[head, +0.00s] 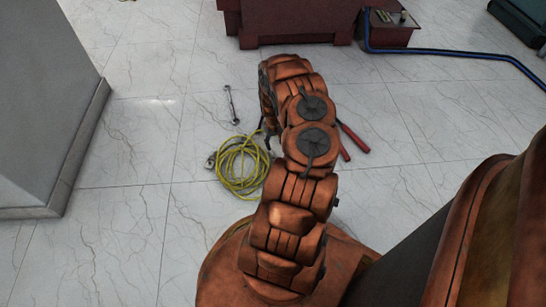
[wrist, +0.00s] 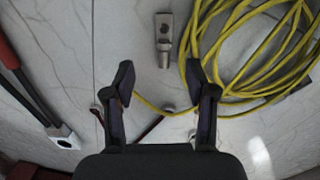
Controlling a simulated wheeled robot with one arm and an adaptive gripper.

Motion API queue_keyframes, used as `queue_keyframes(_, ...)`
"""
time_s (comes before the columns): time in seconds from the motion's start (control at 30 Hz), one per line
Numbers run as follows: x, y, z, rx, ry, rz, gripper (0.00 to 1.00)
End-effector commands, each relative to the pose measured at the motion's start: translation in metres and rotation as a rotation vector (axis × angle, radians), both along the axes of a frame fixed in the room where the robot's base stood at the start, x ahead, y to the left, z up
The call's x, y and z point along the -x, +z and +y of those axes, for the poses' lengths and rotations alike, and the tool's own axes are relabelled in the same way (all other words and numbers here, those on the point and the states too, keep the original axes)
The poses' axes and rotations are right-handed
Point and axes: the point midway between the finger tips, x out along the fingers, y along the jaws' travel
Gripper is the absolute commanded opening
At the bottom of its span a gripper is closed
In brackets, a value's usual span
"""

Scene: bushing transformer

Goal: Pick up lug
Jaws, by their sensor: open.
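The lug (wrist: 163,42) is a small grey metal piece with a flat, holed end and a narrower barrel. In the wrist view it lies on the pale floor at top centre, its barrel pointing towards my gripper. My gripper (wrist: 160,76) is open, with its two dark fingers apart and nothing held between them. The lug is beyond the fingertips in the picture, roughly in line with the gap. In the head view my gripper (head: 268,138) is partly hidden by my arm, and I cannot make out the lug there.
A yellow cable coil (head: 241,166) lies close beside the lug; it also shows in the wrist view (wrist: 235,45). A red-handled tool (head: 355,138) lies on the other side. A wrench (head: 231,104) lies farther off. A grey cabinet (head: 45,110) stands left, a dark red unit (head: 290,22) behind.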

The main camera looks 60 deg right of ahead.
Motion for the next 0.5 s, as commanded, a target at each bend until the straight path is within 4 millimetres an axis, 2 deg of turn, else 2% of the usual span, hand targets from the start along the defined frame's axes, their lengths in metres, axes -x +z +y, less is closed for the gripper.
queue_keyframes(0.1,-0.001,-0.018,-0.003,-0.008,-0.016,-0.035,0.56)
queue_keyframes(0.5,-0.001,-0.055,-0.003,-0.015,-0.024,-0.055,0.56)
